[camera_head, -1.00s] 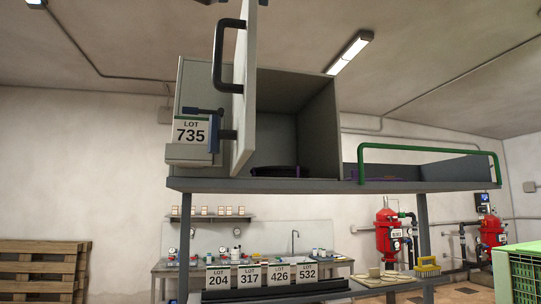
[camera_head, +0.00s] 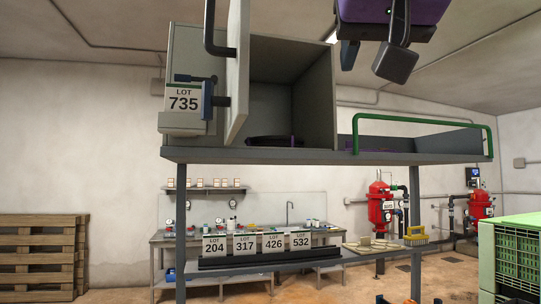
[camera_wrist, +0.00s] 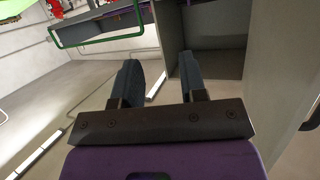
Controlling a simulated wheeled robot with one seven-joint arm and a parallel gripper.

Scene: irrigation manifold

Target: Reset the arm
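My gripper (camera_head: 371,62) hangs at the top of the head view, right of the open grey cabinet (camera_head: 322,95). Its purple body is cut off by the top edge. In the wrist view, the two dark fingers of my gripper (camera_wrist: 158,75) stand apart with nothing between them. The cabinet stands on a grey raised shelf (camera_head: 330,158), and its door (camera_head: 238,70) with a dark handle (camera_head: 209,30) stands open. A dark round thing (camera_head: 268,141) lies inside, low in the cabinet.
A green rail (camera_head: 425,117) runs along the shelf's right part, and it also shows in the wrist view (camera_wrist: 100,40). A LOT 735 tag (camera_head: 183,98) hangs left of the door. Red tanks (camera_head: 381,208) and a green crate (camera_head: 515,255) stand at the right.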

